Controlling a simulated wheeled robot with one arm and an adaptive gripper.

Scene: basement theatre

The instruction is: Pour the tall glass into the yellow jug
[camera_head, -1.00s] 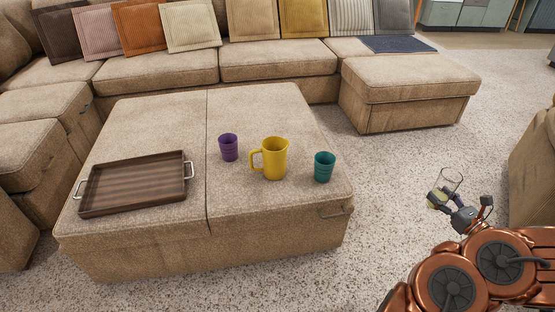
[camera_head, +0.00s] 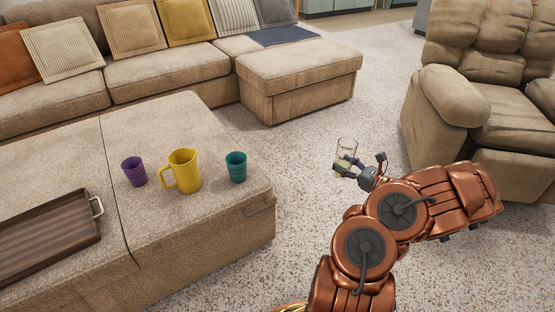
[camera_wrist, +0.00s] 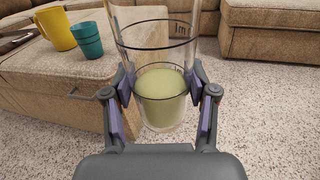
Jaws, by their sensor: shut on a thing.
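The yellow jug (camera_head: 184,172) stands upright on the beige ottoman, its handle toward the left. It also shows at the upper left of the wrist view (camera_wrist: 56,28). My gripper (camera_head: 347,166) is shut on the tall glass (camera_head: 347,149), to the right of the ottoman and over the carpet. In the wrist view the clear glass (camera_wrist: 158,60) stands about upright between my finger pads (camera_wrist: 158,92), with pale green liquid in its lower part. The glass is apart from the jug.
A purple cup (camera_head: 134,171) and a teal cup (camera_head: 236,167) stand on either side of the jug. A wooden tray (camera_head: 45,240) lies on the ottoman (camera_head: 215,225) at left. A recliner (camera_head: 490,90) stands at right. Carpet (camera_head: 330,110) is clear between ottoman and recliner.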

